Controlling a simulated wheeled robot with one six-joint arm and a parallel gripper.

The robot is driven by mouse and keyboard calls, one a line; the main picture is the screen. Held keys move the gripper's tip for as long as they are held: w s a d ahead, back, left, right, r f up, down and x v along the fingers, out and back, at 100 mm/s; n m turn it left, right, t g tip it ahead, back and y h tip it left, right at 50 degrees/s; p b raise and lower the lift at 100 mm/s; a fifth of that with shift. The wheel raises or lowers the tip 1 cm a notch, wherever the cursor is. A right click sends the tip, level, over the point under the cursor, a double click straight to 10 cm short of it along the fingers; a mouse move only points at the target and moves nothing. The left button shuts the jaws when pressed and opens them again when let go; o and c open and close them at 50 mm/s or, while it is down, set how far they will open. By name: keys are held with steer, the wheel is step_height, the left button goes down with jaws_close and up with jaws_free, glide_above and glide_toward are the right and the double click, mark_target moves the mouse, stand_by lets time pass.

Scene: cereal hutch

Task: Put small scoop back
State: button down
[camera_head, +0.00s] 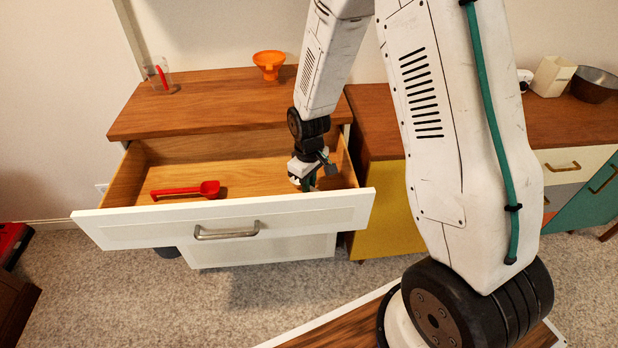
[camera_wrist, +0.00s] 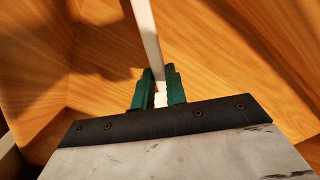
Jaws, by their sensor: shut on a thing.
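My gripper (camera_head: 308,180) is down inside the open drawer, near its right front corner. In the wrist view, its green fingers (camera_wrist: 159,92) are shut on a thin pale strip (camera_wrist: 147,38) that looks like a handle, likely of the small scoop. The strip runs up out of the top of the wrist view, and no scoop bowl shows. I cannot tell whether it touches the drawer floor. The open drawer (camera_head: 215,222) has a white front and a wooden inside. A red scoop (camera_head: 187,191) lies at its left, apart from my gripper.
An orange funnel (camera_head: 269,64) and a clear measuring cup with red marks (camera_head: 158,76) stand on the wooden cabinet top (camera_head: 205,103). A dark bowl (camera_head: 594,85) and a cream carton (camera_head: 553,76) stand on the right counter. The drawer's middle is clear.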

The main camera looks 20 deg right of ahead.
steer(key=shift+f, duration=0.6)
stand_by(0.4)
steer(key=c, duration=1.3)
jaws_free()
steer(key=shift+c, duration=0.2)
steer(key=shift+r, duration=3.85)
